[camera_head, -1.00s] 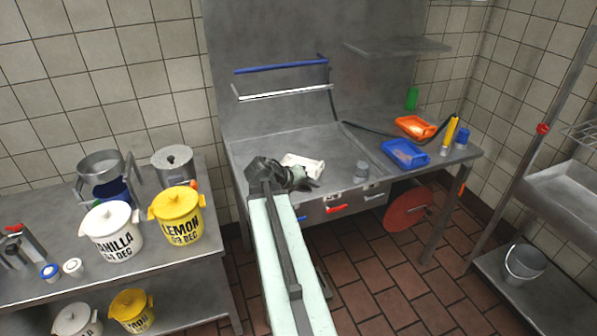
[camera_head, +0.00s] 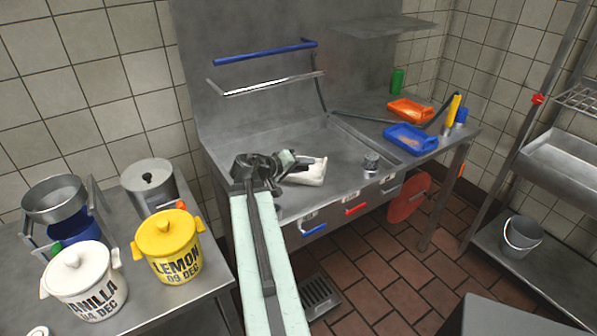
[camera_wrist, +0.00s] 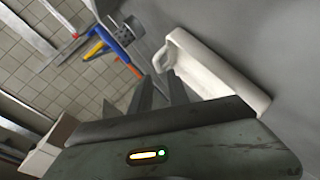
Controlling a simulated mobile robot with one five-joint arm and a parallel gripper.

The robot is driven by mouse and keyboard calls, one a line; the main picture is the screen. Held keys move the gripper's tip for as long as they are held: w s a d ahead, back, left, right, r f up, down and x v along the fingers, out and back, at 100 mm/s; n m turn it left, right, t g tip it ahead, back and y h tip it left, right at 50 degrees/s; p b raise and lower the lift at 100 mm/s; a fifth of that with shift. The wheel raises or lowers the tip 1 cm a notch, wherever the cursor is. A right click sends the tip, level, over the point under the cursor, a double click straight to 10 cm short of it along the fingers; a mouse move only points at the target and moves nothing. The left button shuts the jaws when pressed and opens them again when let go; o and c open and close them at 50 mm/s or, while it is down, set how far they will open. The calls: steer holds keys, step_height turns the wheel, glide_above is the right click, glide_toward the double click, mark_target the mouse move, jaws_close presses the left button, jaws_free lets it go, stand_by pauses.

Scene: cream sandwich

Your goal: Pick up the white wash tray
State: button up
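The white wash tray (camera_head: 314,174) sits in the steel sink basin, just right of my gripper (camera_head: 292,163). My gripper partly covers its left side in the head view. In the wrist view the tray (camera_wrist: 214,72) lies beyond the two dark fingers (camera_wrist: 161,86), with its near-left corner close to their tips. The fingers stand a little apart, with a narrow gap and nothing clearly held between them. I cannot tell whether they touch the tray.
A metal pot (camera_head: 371,163) stands right of the tray. Blue (camera_head: 411,138) and orange (camera_head: 410,111) trays lie on the right drainboard. Lemon (camera_head: 167,247) and vanilla (camera_head: 84,284) tubs stand on the left table.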

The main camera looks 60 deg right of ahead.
steer(key=shift+b+x, duration=0.45)
steer(key=shift+x, duration=0.65)
steer(key=shift+s+d, duration=0.25)
steer(key=shift+d, duration=0.1)
steer(key=b, duration=0.2)
glide_above(320, 176)
step_height(320, 176, down, 2)
steer(key=shift+s, duration=0.1)
steer(key=shift+r, duration=0.1)
steer(key=shift+s, duration=0.1)
jaws_close()
